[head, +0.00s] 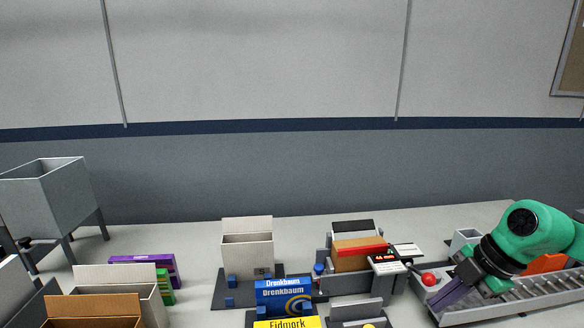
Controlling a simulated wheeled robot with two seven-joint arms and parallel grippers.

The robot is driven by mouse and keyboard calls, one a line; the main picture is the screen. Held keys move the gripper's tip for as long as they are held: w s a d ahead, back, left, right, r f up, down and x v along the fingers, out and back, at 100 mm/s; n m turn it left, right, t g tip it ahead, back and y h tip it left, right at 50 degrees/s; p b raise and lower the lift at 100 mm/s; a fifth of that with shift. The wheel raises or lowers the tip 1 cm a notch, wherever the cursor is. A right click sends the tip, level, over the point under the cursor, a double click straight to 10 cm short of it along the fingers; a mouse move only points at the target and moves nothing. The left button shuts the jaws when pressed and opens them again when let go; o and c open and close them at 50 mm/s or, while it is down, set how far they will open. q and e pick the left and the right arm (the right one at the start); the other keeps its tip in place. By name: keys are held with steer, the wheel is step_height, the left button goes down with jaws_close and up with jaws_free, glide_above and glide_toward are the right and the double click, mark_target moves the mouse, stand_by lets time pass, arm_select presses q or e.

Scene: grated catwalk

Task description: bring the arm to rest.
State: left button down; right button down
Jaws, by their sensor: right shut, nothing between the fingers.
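My right arm (525,232), green with black joints, comes in from the right edge. Its gripper (440,301) points down and to the left over the left end of a grey roller conveyor (535,302). The fingers are together with nothing seen between them. A red ball-shaped knob (429,279) is just left of the gripper. Whether the fingertips touch the conveyor's edge I cannot tell. My left gripper is not in view.
A device with a small display (386,259) and an orange-brown box (352,261) stand left of the gripper. An open pale carton (247,250), a blue box (284,298) and a grey hopper (45,198) are farther left. An orange item (545,264) lies behind my arm.

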steer(key=w+a+m+t+y, duration=0.4)
steer(key=w+a+t, duration=0.2)
steer(key=t, duration=0.4)
steer(key=s+d+f+m+t+h, duration=0.1)
steer(key=s+d+f+m+h, duration=0.2)
steer(key=d+f+m+h, duration=0.65)
steer(key=s+a+f+m+g+y, duration=0.1)
steer(key=s+a+f+m+g, duration=0.2)
steer(key=s+a+f+g, duration=0.45)
steer(key=s+a+f+m+g+y, duration=0.1)
steer(key=s+a+f+m+g, duration=0.3)
steer(key=s, duration=0.6)
steer(key=s+d+f+n, duration=0.1)
steer(key=s+f, duration=0.1)
steer(key=f, duration=1.1)
steer(key=s+d+f+n, duration=0.1)
steer(key=s+f, duration=0.1)
steer(key=f, duration=1.1)
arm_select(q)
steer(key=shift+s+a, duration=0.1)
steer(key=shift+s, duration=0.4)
arm_select(e)
steer(key=s+d+f, duration=0.2)
steer(key=s+f, duration=1)
steer(key=s, duration=0.3)
steer(key=shift+d+f+g, duration=0.15)
steer(key=shift+f+g, duration=0.25)
steer(key=shift+g, duration=0.05)
